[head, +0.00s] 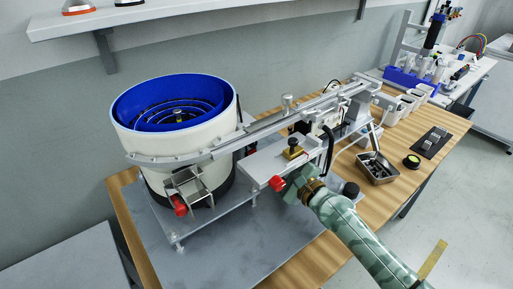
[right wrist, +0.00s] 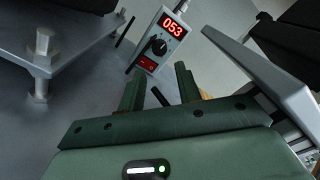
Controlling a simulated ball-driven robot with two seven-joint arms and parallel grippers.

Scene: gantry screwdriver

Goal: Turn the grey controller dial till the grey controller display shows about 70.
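The grey controller (right wrist: 161,40) shows in the right wrist view, ahead of my right gripper and tilted in the picture. Its display (right wrist: 174,26) reads 053 in red digits. The grey controller dial (right wrist: 158,46) is a dark round knob with a light pointer mark, below the display. A red-lit switch (right wrist: 148,64) sits at its lower end. My right gripper (right wrist: 158,86) is open and empty, its two fingers apart and short of the dial. In the head view my right arm reaches in from the lower right; I cannot make out the controller there. My left gripper is not in view.
A white feeder bowl with blue inside (head: 128,140) stands on a grey plate (head: 240,240). A feed rail (head: 265,128) runs right from it. A metal tray (head: 378,178) and a black round item (head: 411,161) lie on the wooden table. A grey plate edge (right wrist: 255,72) borders the gripper's right.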

